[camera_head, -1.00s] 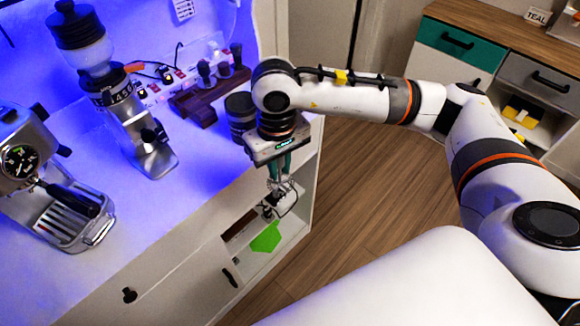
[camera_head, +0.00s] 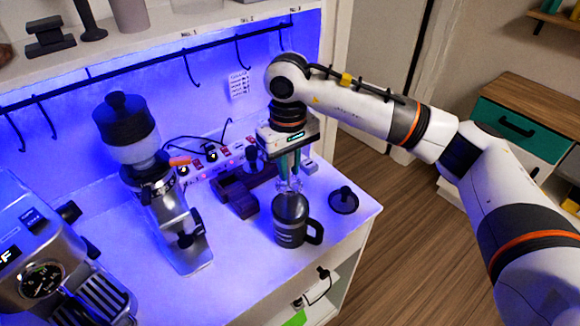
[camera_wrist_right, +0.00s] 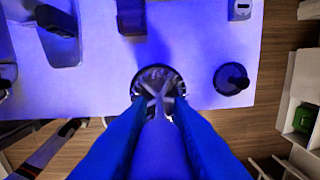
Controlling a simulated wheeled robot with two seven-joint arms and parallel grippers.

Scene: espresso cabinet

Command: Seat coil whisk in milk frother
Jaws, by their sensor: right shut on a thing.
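The milk frother (camera_head: 289,232), a dark jug with a side handle, stands upright on the counter near its front right corner. In the right wrist view its round rim (camera_wrist_right: 142,78) shows just beyond the fingertips. My right gripper (camera_head: 289,172) points down over the frother with its teal fingers shut on the coil whisk (camera_head: 284,188). The whisk shows as a pale crossed shape (camera_wrist_right: 158,92) in the wrist view, over the frother's mouth. I cannot tell how deep its lower end is, or whether it touches the frother. My left gripper is not in view.
A dark round lid with a knob (camera_head: 344,201) lies right of the frother. A dark tool rack (camera_head: 240,200) stands behind left, with a power strip (camera_head: 205,165) behind it. A grinder (camera_head: 160,195) and espresso machine (camera_head: 60,270) stand left. Counter between grinder and frother is clear.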

